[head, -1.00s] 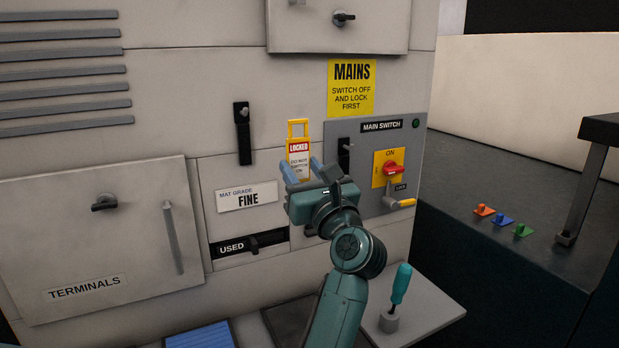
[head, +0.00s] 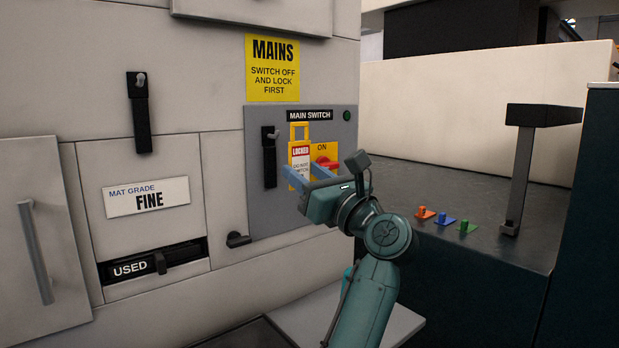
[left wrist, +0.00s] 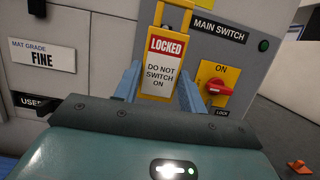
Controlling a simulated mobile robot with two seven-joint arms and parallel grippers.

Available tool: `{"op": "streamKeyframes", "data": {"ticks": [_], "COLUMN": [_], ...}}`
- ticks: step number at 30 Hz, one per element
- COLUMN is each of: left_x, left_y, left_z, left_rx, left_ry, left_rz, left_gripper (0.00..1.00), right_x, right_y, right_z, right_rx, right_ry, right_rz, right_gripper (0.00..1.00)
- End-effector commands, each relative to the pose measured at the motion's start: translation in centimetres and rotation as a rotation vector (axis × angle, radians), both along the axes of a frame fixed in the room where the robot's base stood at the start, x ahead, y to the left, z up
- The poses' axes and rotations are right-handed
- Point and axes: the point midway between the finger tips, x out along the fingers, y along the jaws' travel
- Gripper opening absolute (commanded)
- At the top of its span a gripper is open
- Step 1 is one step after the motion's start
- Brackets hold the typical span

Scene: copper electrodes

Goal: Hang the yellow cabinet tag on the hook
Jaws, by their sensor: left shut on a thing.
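The yellow cabinet tag (head: 300,155) has an open loop at its top and a red "LOCKED" band. It also shows upright in the left wrist view (left wrist: 163,72). My left gripper (head: 306,176) is shut on its lower part and holds it in front of the grey main switch panel. A black strip with a small hook at its top (head: 270,155) is on the panel, just left of the tag. A similar black strip with a pale hook (head: 139,115) is on the cabinet further left. I cannot tell the gap between tag and panel. My right gripper is out of view.
The red main switch (head: 325,163) is right of the tag, partly hidden; it shows clearly in the left wrist view (left wrist: 215,87). A dark handle (head: 238,239) sticks out low left of the panel. Orange, blue and green small pieces (head: 443,219) lie on the dark bench at right.

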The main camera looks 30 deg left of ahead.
Motion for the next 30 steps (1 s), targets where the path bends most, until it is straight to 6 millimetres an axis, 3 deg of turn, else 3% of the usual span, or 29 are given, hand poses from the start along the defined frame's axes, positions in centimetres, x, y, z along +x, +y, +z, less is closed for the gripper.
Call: {"op": "streamKeyframes", "data": {"ticks": [30], "left_x": [2.3], "left_y": [5.7], "left_z": [-0.5], "left_rx": [0.002], "left_ry": [0.000], "left_rz": [0.000], "left_gripper": [0.28], "right_x": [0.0], "right_y": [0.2], "right_z": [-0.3], "right_rx": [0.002], "right_ry": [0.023], "right_rz": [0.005], "right_gripper": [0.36]}}
